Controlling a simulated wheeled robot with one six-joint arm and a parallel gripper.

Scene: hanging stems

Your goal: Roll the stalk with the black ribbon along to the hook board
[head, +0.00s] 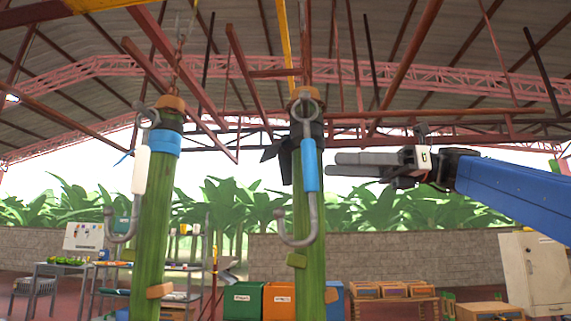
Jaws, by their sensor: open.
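The stalk with the black ribbon (312,225) is a thick green stem hanging upright near the middle of the head view. Its black ribbon (275,149) sticks out to the left near the top. A grey hook with a blue grip (309,165) hangs in front of it. My gripper (335,165) reaches in from the right, level with the upper stalk. It is open, its fingers pointing left, just right of the stalk; I cannot tell whether they touch it. I cannot make out the hook board for certain.
Another green stalk with a blue band (165,143) hangs to the left, with a white-gripped hook (140,170) before it. Overhead are red beams and a yellow beam (285,40). Below stand green (243,300) and orange bins, tables, wooden crates and a pale cabinet (533,270).

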